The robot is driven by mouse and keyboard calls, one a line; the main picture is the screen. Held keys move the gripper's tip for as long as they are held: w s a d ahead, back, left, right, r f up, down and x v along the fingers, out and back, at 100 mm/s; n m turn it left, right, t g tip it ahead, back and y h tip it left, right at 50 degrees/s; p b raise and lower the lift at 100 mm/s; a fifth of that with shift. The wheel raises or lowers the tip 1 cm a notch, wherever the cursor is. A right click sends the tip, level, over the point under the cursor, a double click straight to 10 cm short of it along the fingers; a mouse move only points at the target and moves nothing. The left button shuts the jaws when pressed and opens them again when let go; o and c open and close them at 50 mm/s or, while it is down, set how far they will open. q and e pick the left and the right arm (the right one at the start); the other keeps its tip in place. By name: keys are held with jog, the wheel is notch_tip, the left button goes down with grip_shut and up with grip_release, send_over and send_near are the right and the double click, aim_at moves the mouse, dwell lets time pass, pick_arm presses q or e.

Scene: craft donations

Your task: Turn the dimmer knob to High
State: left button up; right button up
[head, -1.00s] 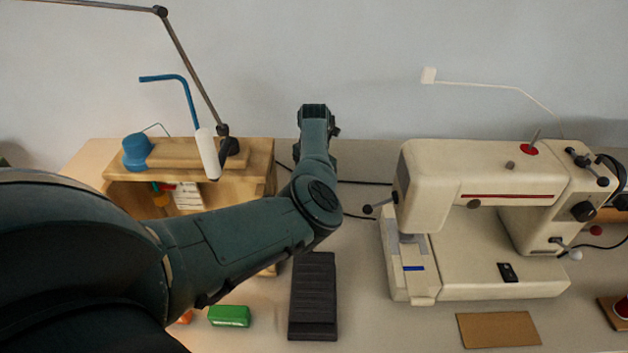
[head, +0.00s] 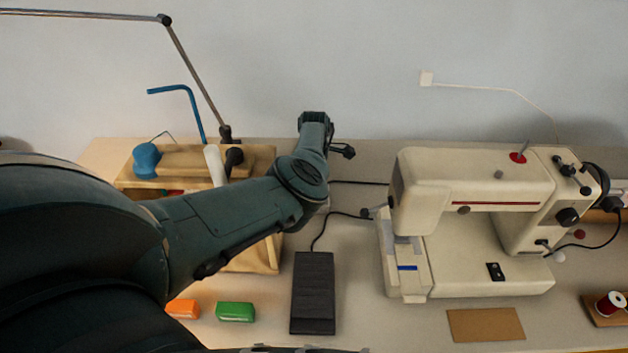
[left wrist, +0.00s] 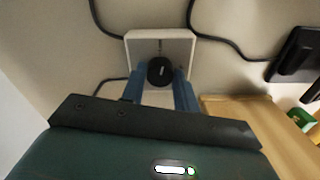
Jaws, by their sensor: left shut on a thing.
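The dimmer's pale square plate (left wrist: 184,44) is in the left wrist view, with a round black knob (left wrist: 159,71) on it. The knob carries a small light mark; I cannot read any label or setting. My left gripper (left wrist: 160,82) has its two blue fingers on either side of the knob and is shut on it. In the head view my left forearm and wrist hide the knob, most of the dimmer and the fingertips. My right gripper is not in view.
A wooden shelf (head: 262,255) stands left of the dimmer, with a black pedal (head: 313,292) in front. Black cords (head: 360,183) run close to the dimmer. A cream sewing machine (head: 475,180) stands to the right. Green (head: 235,312) and orange (head: 183,309) blocks lie at front left.

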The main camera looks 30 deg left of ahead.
pick_arm(q)
jog(key=m+p, duration=0.1)
jog(key=m, duration=0.2)
jog(key=shift+r+m, duration=0.15)
jog(key=shift+m, duration=0.25)
jog(key=m, duration=0.3)
jog(key=shift+m+p, duration=0.3)
jog(key=m, duration=0.4)
jog(key=shift+m, duration=1.9)
jog(key=o, duration=1)
